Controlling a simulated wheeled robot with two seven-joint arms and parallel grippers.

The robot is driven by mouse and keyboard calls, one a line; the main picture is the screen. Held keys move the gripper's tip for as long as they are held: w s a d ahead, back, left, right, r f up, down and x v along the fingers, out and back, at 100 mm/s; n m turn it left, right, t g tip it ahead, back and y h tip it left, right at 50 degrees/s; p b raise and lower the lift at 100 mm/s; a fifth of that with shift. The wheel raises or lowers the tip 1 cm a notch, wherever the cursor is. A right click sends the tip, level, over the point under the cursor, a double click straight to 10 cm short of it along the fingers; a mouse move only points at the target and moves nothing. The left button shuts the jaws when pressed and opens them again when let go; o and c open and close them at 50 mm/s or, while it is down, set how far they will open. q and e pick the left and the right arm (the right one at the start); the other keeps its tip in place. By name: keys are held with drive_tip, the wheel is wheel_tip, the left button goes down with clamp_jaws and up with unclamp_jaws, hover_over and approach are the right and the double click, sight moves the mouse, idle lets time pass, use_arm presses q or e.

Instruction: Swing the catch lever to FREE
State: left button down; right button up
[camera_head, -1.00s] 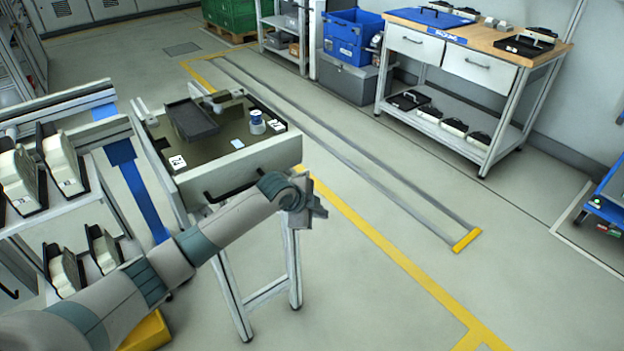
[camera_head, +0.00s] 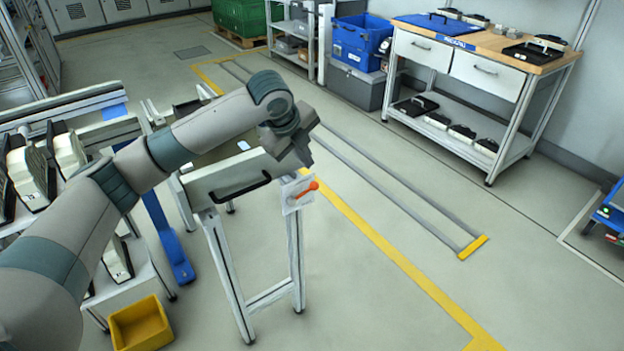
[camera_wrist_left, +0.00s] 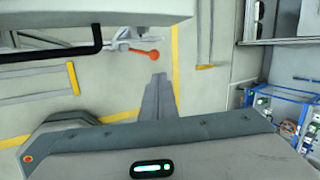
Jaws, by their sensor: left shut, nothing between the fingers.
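The catch lever (camera_head: 306,190) is orange and sits on a small white plate (camera_head: 297,203) at the right front corner of the drawer. In the head view it points right and slightly up. Its orange end also shows in the left wrist view (camera_wrist_left: 146,54). Markings on the plate are too small to read. My left gripper (camera_head: 302,157) is above the lever, near the drawer's right corner, apart from it. In the left wrist view its fingers (camera_wrist_left: 158,84) are together and empty, with the lever just beyond their tips. My right gripper is not in view.
The drawer (camera_head: 235,180) has a black bar handle (camera_head: 240,190) on its front and stands on light metal legs. My left arm covers much of its top. A yellow bin (camera_head: 140,325) is on the floor at lower left. The floor right of the drawer is clear.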

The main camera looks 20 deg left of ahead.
sight(313, 184)
use_arm(q)
drive_tip(key=shift+s+a+r+m, duration=0.25)
drive_tip(key=shift+s+a+r, duration=0.1)
drive_tip(key=shift+r, duration=0.25)
drive_tip(key=shift+s+a+r+m, duration=0.25)
drive_tip(key=shift+a+r, duration=0.1)
drive_tip(key=shift+r, duration=0.25)
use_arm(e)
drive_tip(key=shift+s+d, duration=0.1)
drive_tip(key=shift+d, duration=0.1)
use_arm(q)
drive_tip(key=shift+f, duration=0.1)
